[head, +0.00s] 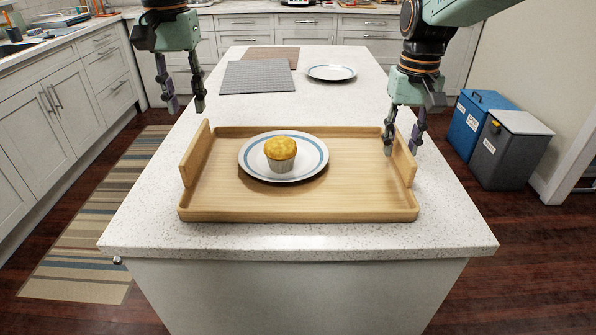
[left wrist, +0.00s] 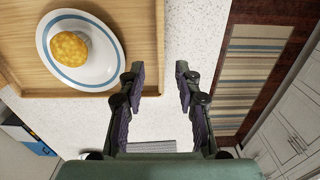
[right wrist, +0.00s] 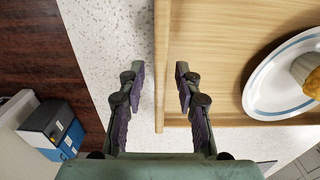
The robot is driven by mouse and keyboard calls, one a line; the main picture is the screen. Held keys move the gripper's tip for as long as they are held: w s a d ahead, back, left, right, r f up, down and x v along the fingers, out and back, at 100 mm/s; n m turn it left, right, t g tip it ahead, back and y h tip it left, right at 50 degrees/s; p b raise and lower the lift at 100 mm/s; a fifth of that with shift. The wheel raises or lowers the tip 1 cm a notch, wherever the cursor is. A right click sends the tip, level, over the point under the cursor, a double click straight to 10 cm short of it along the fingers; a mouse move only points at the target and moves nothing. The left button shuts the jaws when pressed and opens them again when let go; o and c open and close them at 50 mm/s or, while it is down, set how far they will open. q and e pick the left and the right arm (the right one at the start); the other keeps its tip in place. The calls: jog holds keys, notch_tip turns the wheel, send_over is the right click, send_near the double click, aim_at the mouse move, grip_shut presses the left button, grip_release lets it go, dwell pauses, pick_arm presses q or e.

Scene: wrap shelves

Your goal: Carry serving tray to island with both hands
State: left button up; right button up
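The wooden serving tray (head: 330,204) lies flat at the near end of the white speckled island (head: 140,225), with a raised wall at each end. On it is a white plate (head: 311,168) with a blue ring, holding a muffin (head: 280,152). My left gripper (head: 187,108) is open and empty, above and beyond the tray's left wall (head: 195,153); the left wrist view shows bare counter between its fingers (left wrist: 161,82). My right gripper (head: 401,150) is open, with its fingers on either side of the tray's right wall (right wrist: 161,50). Whether they touch it I cannot tell.
A grey mat (head: 257,76), a brown mat (head: 272,56) and an empty blue-ringed plate (head: 331,73) lie farther back on the island. A blue bin (head: 466,128) and a grey bin (head: 506,155) stand right of it. A striped rug (head: 105,215) lies on the left floor.

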jog(key=shift+r, duration=0.25)
pick_arm(q)
notch_tip(320, 180, up, 2)
jog(key=shift+r, duration=0.25)
pick_arm(e)
notch_tip(320, 180, up, 12)
jog(key=shift+f, duration=0.25)
